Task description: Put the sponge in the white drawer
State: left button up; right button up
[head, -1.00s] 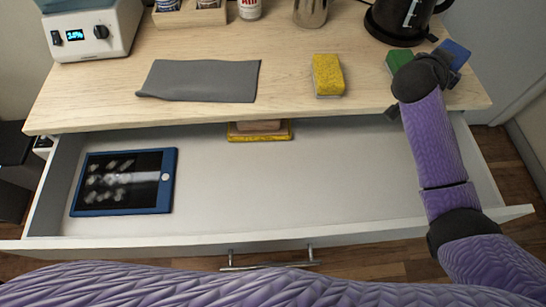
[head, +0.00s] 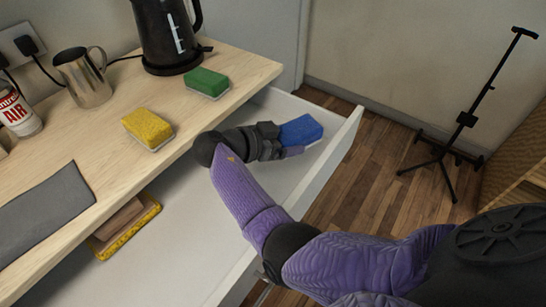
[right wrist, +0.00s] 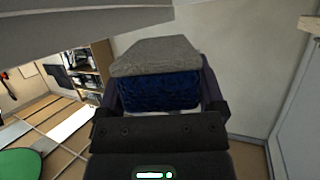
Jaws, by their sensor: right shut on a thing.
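My right gripper (head: 284,142) is shut on a blue sponge (head: 300,129), at the right end of the open white drawer (head: 180,240). I cannot tell whether the sponge touches the drawer floor. In the right wrist view the blue sponge (right wrist: 157,92), with a grey face, sits between the two fingers. A yellow sponge (head: 147,127) and a green sponge (head: 207,82) lie on the desk top. My left gripper is not in view.
The wooden desk top (head: 118,165) overhangs the back of the drawer. A yellow-edged block (head: 126,228) lies in the drawer. A black kettle (head: 168,35), a metal jug (head: 84,78) and a grey cloth (head: 45,210) are on the desk. A black stand (head: 465,120) stands at right.

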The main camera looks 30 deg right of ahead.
notch_tip(320, 180, down, 3)
jog(key=shift+f+b, duration=0.2)
jog(key=shift+b, duration=0.4)
jog(key=shift+f+b, duration=0.35)
jog(key=o, duration=0.9)
jog(key=shift+r, duration=0.1)
jog(key=shift+o, duration=0.2)
jog(key=shift+r+p, duration=0.4)
jog(key=shift+p, duration=0.05)
jog(key=v, duration=1.2)
